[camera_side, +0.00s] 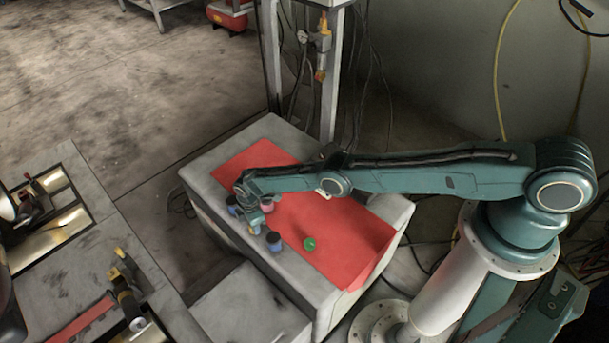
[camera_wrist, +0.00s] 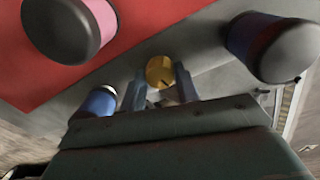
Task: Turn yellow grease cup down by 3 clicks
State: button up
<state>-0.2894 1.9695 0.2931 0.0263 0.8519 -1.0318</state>
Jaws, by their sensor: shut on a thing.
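The yellow grease cup (camera_wrist: 160,71) shows in the wrist view as a round yellow cap with a dark mark near its lower edge. My gripper (camera_wrist: 160,88) has one finger on each side of the cap and is shut on it. In the side view my gripper (camera_side: 254,222) points down at the front edge of the grey block, and a little yellow (camera_side: 254,231) shows at its tip. The fingers hide the cup's sides, and its lower body is not visible.
A blue, dark-topped cup (camera_side: 273,241) stands to the right of my gripper, and another (camera_side: 233,206) to the left. A pink, dark-topped cup (camera_wrist: 70,28) is close by. A green round object (camera_side: 309,244) sits on the red mat (camera_side: 345,235). The mat's right part is mostly clear.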

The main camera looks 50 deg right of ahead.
jog(key=shift+m, duration=1.3)
jog(key=o, duration=1)
jog(key=shift+c, duration=0.2)
jog(key=shift+r, duration=0.3)
